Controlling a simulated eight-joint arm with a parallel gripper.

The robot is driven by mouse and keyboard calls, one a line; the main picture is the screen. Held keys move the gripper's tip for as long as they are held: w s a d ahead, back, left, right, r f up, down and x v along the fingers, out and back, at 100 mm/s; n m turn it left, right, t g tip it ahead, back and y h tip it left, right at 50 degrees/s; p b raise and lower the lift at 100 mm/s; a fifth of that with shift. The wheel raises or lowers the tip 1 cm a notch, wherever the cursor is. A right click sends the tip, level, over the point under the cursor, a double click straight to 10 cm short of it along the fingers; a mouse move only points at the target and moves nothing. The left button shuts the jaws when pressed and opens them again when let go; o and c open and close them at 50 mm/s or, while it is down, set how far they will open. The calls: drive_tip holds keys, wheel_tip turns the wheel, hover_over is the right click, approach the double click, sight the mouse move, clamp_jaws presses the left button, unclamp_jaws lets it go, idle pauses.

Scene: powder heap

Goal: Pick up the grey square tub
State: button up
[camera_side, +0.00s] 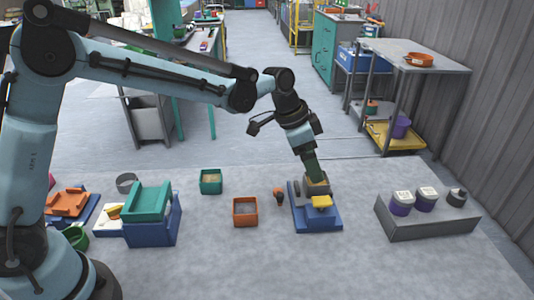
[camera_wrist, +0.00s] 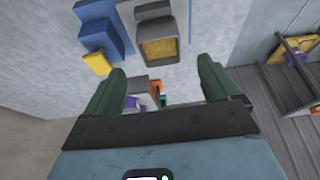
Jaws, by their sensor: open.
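The grey square tub (camera_wrist: 159,24) shows at the top of the wrist view with yellow powder in it. It lies ahead of my green gripper fingers (camera_wrist: 163,68), which are spread with nothing between them. In the side view my gripper (camera_side: 314,172) points down, tilted, right over the tub (camera_side: 318,188). Its fingers partly hide the tub, and I cannot tell whether they touch it. The tub is at the back part of a blue stand (camera_side: 313,220), behind a yellow block (camera_side: 321,202).
An orange square tub (camera_side: 245,212) and a green one (camera_side: 210,181) stand to the left. A small reddish-brown item (camera_side: 279,196) lies close by the stand. A grey block (camera_side: 428,222) with several jars is on the right. A teal-and-blue bin stack (camera_side: 152,232) stands farther left.

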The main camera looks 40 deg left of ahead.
drive_tip(key=shift+x, duration=3.45)
drive_tip(key=shift+s+a, duration=0.1)
drive_tip(key=shift+a, duration=0.1)
drive_tip(key=c, duration=1.2)
drive_tip(key=shift+r, duration=0.15)
